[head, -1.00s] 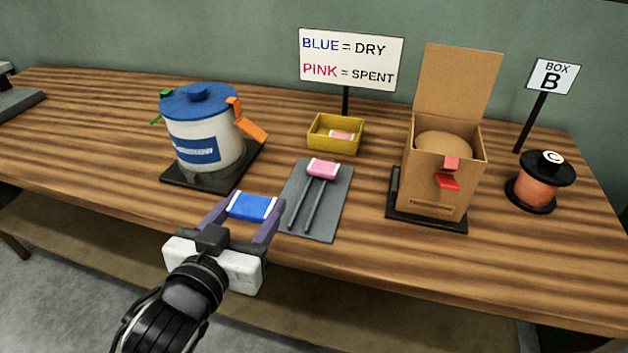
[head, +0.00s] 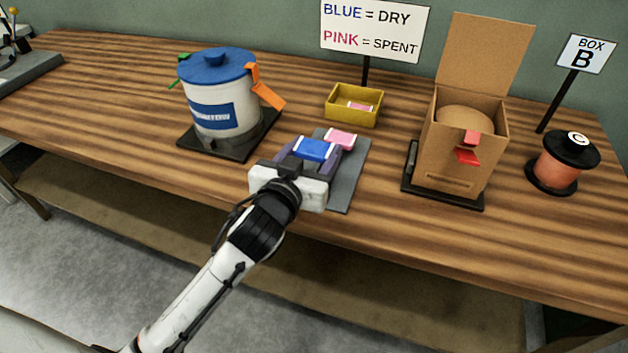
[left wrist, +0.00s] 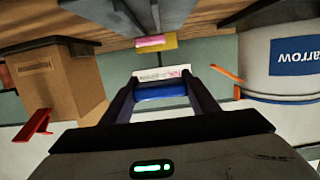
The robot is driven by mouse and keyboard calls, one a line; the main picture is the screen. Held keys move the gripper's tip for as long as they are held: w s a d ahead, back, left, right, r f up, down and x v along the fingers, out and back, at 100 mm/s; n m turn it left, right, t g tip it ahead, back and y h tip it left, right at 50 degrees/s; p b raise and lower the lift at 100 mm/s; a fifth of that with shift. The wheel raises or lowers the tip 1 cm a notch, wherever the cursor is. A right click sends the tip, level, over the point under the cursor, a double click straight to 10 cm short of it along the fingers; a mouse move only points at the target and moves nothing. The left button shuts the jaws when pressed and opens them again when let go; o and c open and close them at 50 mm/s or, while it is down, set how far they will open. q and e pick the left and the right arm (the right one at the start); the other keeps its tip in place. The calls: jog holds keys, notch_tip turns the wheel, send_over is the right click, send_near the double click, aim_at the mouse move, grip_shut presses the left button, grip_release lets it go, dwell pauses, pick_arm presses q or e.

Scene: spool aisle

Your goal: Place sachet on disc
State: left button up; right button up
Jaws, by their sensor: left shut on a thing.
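My left gripper (head: 309,152) is shut on a blue sachet (head: 314,149) with white ends. It holds the sachet in front of the grey mat, and the sachet also shows between the fingers in the left wrist view (left wrist: 160,92). A pink sachet (head: 341,139) is just behind it at the grey mat (head: 352,172). The open cardboard box (head: 455,163) at the right holds a tan rounded thing (head: 465,120), which may be the disc; its lower part is hidden. My right gripper is not in view.
A white tub (head: 219,102) with a blue lid and an orange latch stands at the left. A yellow tray (head: 355,106) holds a pink sachet. A spool (head: 561,165) marked C stands at the right. Signs read "BLUE = DRY, PINK = SPENT" (head: 375,29) and "BOX B" (head: 585,53).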

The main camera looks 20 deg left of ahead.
pick_arm(q)
notch_tip(320, 180, down, 8)
jog(key=shift+r+b, duration=0.1)
jog(key=shift+b, duration=0.35)
jog(key=shift+f, duration=0.35)
jog(key=o, duration=1)
jog(key=shift+r, duration=0.1)
